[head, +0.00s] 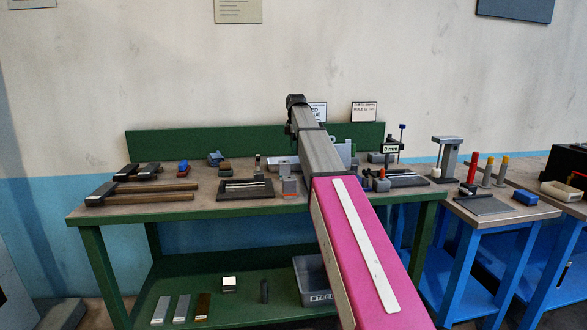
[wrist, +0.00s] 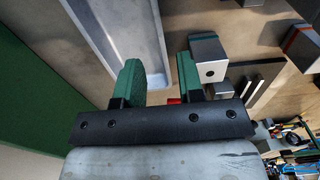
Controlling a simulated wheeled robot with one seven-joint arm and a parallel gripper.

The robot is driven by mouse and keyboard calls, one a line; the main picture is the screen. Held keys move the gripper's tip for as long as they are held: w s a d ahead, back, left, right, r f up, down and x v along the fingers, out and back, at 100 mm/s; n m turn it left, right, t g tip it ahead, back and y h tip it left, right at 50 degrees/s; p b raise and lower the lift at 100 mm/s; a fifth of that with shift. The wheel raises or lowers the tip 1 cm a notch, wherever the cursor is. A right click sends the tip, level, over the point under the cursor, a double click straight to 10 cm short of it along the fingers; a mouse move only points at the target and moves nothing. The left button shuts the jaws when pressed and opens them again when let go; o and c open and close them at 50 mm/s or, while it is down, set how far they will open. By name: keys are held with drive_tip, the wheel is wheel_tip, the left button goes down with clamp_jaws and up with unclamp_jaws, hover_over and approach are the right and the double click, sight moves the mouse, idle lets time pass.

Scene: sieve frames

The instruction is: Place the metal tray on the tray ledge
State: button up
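The metal tray (wrist: 112,30) is a long, shallow grey tray with raised walls, seen at the upper left of the wrist view. In the head view, a light grey piece (head: 282,163) beside my arm on the green bench looks like part of it. My gripper (wrist: 159,62) is open, its two green-padded fingers apart. The left finger overlaps the tray's near end in the picture, and the right finger is beyond the tray's right wall. I cannot tell whether either finger touches it. In the head view my arm hides the gripper. I cannot make out the tray ledge.
A grey block (wrist: 209,62) stands close to my right finger. The green bench (head: 215,207) also holds a dark framed tray (head: 246,189) and hammers at the left. A grey bin (head: 312,278) sits on its lower shelf. A blue-legged table (head: 505,209) stands to the right.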

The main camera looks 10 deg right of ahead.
drive_tip(key=f, duration=0.8)
drive_tip(key=shift+w+a+f, duration=0.15)
drive_tip(key=shift+w+a, duration=0.05)
drive_tip(key=shift+a, duration=0.15)
clamp_jaws()
